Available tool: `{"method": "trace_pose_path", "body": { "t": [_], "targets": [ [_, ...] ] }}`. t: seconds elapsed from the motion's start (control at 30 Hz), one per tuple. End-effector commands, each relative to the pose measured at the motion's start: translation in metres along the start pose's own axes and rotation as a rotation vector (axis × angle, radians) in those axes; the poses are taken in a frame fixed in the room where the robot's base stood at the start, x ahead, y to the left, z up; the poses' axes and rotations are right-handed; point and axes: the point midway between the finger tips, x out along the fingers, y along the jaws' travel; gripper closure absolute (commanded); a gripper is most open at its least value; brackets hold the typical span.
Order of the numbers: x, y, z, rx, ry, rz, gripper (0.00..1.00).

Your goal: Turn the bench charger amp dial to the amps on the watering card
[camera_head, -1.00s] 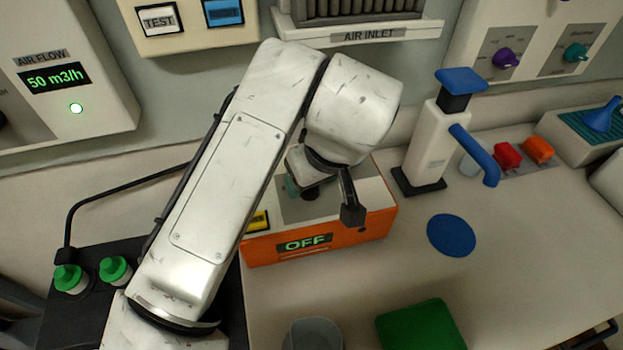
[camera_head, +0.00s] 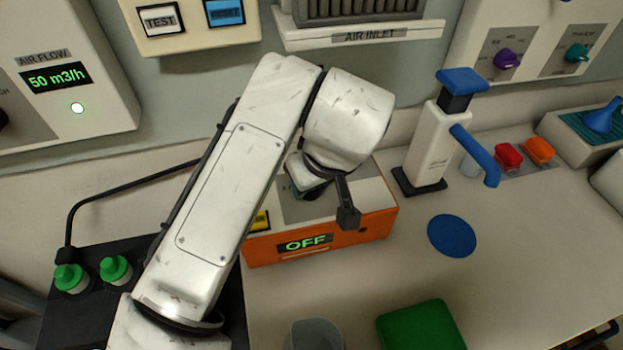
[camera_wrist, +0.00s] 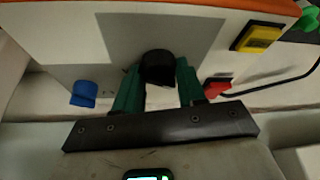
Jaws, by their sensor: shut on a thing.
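The bench charger (camera_head: 370,224) is an orange box with a pale top and a grey panel, standing on the bench beneath my arm. Its front display (camera_head: 305,243) reads OFF. In the wrist view, a round black dial (camera_wrist: 157,66) stands on the charger's grey panel (camera_wrist: 120,35). My gripper (camera_wrist: 158,82) has its green fingers shut on the dial, one on each side. In the head view my gripper (camera_head: 308,192) is over the charger's top, mostly hidden by my wrist. Dial markings cannot be read. I cannot make out a watering card.
A yellow switch (camera_wrist: 257,37), a blue part (camera_wrist: 84,93) and a red part (camera_wrist: 217,88) flank the dial. A white pump with a blue spout (camera_head: 430,145) stands right of the charger. A blue disc (camera_head: 451,236) and green block (camera_head: 421,325) lie on the bench.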

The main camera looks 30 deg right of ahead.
Motion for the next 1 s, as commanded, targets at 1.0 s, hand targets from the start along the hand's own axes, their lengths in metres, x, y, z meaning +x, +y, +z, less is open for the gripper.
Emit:
{"method": "trace_pose_path", "body": {
  "t": [1.0],
  "targets": [
    [0.0012, -0.0033, -0.0005, 0.451, 0.0, 0.19, 0.91]
  ]
}}
